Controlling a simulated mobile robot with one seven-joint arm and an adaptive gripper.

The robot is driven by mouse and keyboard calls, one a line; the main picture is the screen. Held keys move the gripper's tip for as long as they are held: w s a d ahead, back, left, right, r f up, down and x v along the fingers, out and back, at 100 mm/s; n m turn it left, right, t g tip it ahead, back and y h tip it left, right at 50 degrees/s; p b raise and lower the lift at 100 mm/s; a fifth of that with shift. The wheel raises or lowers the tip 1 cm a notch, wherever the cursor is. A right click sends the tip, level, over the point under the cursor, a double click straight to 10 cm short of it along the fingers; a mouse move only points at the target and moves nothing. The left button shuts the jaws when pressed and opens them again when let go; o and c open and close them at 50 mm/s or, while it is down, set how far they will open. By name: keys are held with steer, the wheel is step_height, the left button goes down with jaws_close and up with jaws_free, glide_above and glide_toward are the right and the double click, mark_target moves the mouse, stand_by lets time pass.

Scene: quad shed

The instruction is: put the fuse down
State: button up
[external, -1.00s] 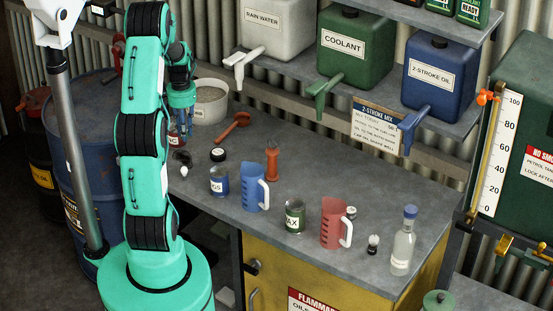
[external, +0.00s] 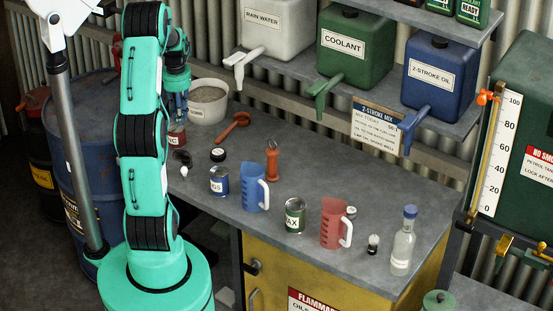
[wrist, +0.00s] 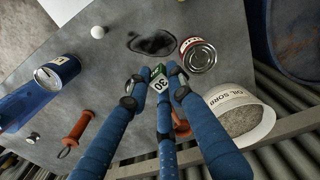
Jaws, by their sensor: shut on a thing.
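The fuse (wrist: 158,84), a small green-and-white block marked 30, shows in the wrist view between the tips of my blue fingers. My gripper (wrist: 157,80) is shut on it. A dark oval patch (wrist: 152,43) on the grey bench top (wrist: 112,62) lies just beyond the fuse in the wrist view. In the external view my gripper (external: 180,112) is at the bench's far left end, by the red can and the white tub. The fuse cannot be made out there. I cannot tell the gap between the fuse and the bench.
The red can (wrist: 198,55) stands close right of the fingers. Jugs, including a red one (external: 333,222), stand along the bench.

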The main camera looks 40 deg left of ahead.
steer(key=w+a+r+n, duration=0.15)
steer(key=a+r, duration=0.25)
steer(key=r, duration=0.5)
steer(key=a+r+n, duration=0.3)
steer(key=r, duration=0.7)
steer(key=s+d+r+n+p, duration=0.1)
steer(key=d+r+p, duration=0.1)
steer(key=d+r, duration=0.6)
steer(key=d+r+p, duration=0.2)
steer(key=d+r, duration=0.1)
steer(key=d, duration=0.9)
steer(key=s+d+r+n+p, duration=0.1)
steer(key=d+r+p, duration=0.1)
steer(key=d+r, duration=0.6)
steer(key=w+d+f+m+b, duration=0.1)
steer(key=w+d+f+m, duration=0.2)
steer(key=d+f, duration=0.4)
steer(key=w+d+f+m+b, duration=0.2)
steer(key=d+f, duration=0.5)
steer(key=f, duration=1.4)
steer(key=w+d+f+m+b, duration=0.2)
steer(key=w+d+f+m, duration=0.2)
steer(key=f, duration=1)
steer(key=d+m, duration=0.1)
steer(key=d, duration=0.2)
steer(key=shift+f, duration=0.2)
